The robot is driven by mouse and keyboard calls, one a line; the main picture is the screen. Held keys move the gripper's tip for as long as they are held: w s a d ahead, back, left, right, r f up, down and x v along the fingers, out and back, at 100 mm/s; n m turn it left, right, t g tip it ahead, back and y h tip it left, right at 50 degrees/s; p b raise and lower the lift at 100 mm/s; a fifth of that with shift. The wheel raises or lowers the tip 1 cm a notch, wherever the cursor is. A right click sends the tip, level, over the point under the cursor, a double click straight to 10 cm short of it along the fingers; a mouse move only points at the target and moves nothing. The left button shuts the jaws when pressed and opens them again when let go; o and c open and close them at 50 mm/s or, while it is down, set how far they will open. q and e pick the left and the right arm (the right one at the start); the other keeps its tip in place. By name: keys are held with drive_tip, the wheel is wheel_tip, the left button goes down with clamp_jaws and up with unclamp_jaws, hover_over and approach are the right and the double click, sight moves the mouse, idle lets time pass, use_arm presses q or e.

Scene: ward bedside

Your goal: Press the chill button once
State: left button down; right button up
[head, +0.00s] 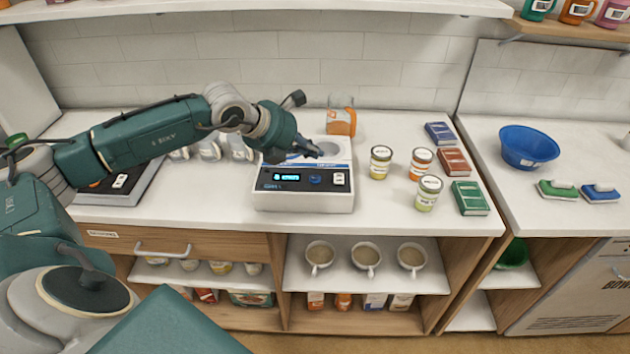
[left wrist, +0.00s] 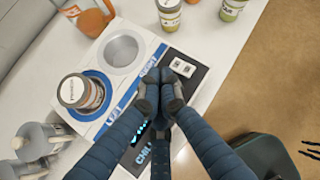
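The white chiller unit (head: 303,201) stands on the counter. Its dark front panel has a lit cyan display (head: 289,178), a blue button (head: 315,179) and a white switch block (head: 339,179). "CHILL" lettering (left wrist: 145,154) shows in the left wrist view. My left gripper (head: 317,152) is above the unit, fingertips together and empty. In the left wrist view its fingertips (left wrist: 161,84) cover the middle of the panel, hiding the button area; contact cannot be told. A lidded jar (left wrist: 82,92) sits in one round well; the other well (left wrist: 121,50) is empty. My right gripper is out of view.
An orange-filled jug (head: 341,121) stands behind the unit. Several jars (head: 381,162) and boxes (head: 453,162) are to its right. A dark-panelled device (head: 118,184) and clear bottles (head: 210,149) are to its left. A blue bowl (head: 528,147) is farther right.

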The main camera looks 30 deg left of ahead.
use_arm(q)
drive_tip(key=b, duration=0.2)
hover_over(313, 180)
wheel_tip(313, 180, down, 4)
drive_tip(key=shift+w+f, duration=0.1)
drive_tip(key=shift+f+b, duration=0.45)
drive_tip(key=shift+b, duration=0.2)
idle(0.8)
drive_tip(key=shift+f+b, duration=0.4)
drive_tip(key=shift+b, duration=0.3)
drive_tip(key=shift+f+b, duration=0.45)
drive_tip(key=shift+b, duration=0.15)
idle(0.4)
drive_tip(key=shift+r, duration=0.2)
drive_tip(key=shift+r+p, duration=0.3)
drive_tip(key=shift+r, duration=0.4)
